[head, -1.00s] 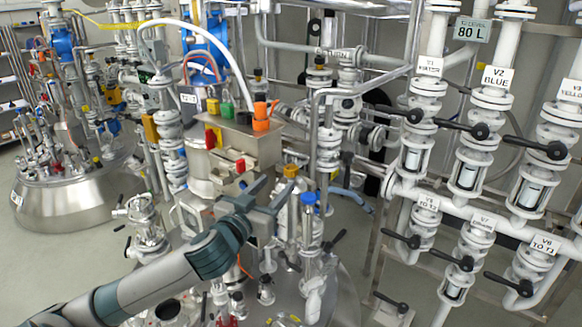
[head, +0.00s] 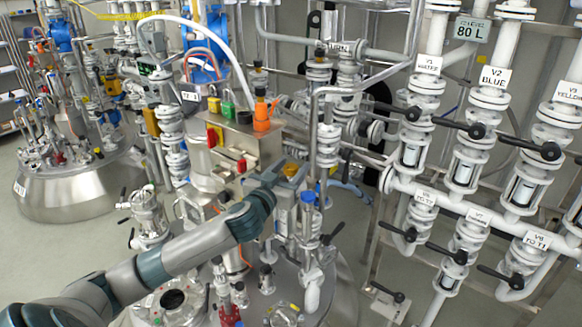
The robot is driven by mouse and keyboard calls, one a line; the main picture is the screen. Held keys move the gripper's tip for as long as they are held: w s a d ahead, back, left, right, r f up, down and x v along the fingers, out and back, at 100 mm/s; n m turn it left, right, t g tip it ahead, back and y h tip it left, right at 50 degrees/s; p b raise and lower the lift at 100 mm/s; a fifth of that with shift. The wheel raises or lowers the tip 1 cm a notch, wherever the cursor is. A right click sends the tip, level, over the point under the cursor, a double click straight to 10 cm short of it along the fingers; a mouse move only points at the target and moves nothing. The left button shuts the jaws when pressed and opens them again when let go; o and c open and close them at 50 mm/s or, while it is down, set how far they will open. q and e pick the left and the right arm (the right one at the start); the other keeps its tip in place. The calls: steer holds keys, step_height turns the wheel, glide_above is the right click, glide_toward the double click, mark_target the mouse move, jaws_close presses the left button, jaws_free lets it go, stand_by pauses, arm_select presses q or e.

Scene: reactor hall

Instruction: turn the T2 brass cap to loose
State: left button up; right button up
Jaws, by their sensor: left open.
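The brass cap (head: 290,169) sits on top of a fitting on the T2 vessel, right of the steel box and behind a blue cap (head: 308,197). Only its upper part shows; my fingers hide the lower part. My left gripper (head: 286,177) reaches in from the lower left with its jaws open. Its fingers are at the cap, one on the left and one on the right in the picture. I cannot tell whether they touch it. My right gripper is not in view.
A steel box (head: 262,140) with coloured plugs stands close behind and left of the gripper. Pipes and black-handled valves (head: 477,130) fill the right side. The domed vessel top (head: 340,290) below carries several fittings. Another steel vessel (head: 70,190) stands at the left.

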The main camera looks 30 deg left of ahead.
arm_select(q)
steer(key=shift+c, duration=0.3)
steer(key=c, duration=1)
